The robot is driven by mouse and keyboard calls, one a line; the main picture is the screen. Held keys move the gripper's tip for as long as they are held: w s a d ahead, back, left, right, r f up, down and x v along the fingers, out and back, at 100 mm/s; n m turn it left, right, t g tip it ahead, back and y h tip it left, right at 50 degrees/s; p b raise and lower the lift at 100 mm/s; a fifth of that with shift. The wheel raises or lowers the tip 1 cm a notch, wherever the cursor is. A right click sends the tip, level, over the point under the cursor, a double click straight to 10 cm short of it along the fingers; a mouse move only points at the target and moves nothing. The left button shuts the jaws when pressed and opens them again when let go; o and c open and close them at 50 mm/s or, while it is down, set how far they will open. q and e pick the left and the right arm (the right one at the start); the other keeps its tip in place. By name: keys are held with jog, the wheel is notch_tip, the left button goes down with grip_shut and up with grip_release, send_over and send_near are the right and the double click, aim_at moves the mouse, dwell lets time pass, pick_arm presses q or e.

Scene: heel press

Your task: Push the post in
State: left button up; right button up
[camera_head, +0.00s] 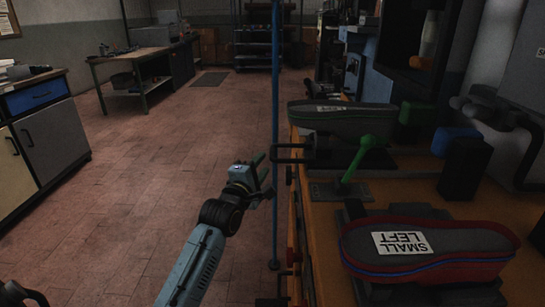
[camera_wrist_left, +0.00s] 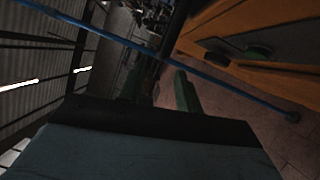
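A thin blue upright post (camera_head: 275,90) stands at the left side of the orange bench. It also shows in the left wrist view (camera_wrist_left: 95,32) as a slanted blue bar ending in a small round foot. My left gripper (camera_head: 266,174) is just left of this post, close to it; I cannot tell if they touch. Its two green fingers stand apart in the left wrist view (camera_wrist_left: 158,85), with nothing seen held between them. A green lever (camera_head: 358,160) on a flat base stands on the bench, to the right of the gripper.
The orange bench (camera_head: 325,245) carries a shoe form marked "SMALL LEFT" (camera_head: 440,262), with another grey form (camera_head: 340,117) behind. A dark bracket (camera_head: 290,147) juts from the bench's left side. Cabinets (camera_head: 50,140) stand at far left; the tiled floor (camera_head: 150,165) between is clear.

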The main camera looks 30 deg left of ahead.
aim_at(272, 150)
pick_arm(q)
jog(key=shift+w+a+r+b, duration=0.1)
jog(key=shift+w+a+b, duration=0.2)
jog(key=shift+w, duration=1)
jog(key=shift+w+a+r+b, duration=0.1)
jog(key=shift+w+b, duration=0.3)
jog(key=shift+w, duration=0.85)
jog(key=shift+w+a+r+b, duration=0.1)
jog(key=shift+w+a+b, duration=0.2)
jog(key=shift+w, duration=1)
pick_arm(e)
notch_tip(272, 150, up, 6)
jog(key=a, duration=0.2)
jog(key=shift+w+a, duration=0.15)
jog(key=shift+a, duration=0.05)
pick_arm(q)
jog(key=shift+d, duration=0.1)
jog(key=shift+c, duration=0.4)
grip_shut()
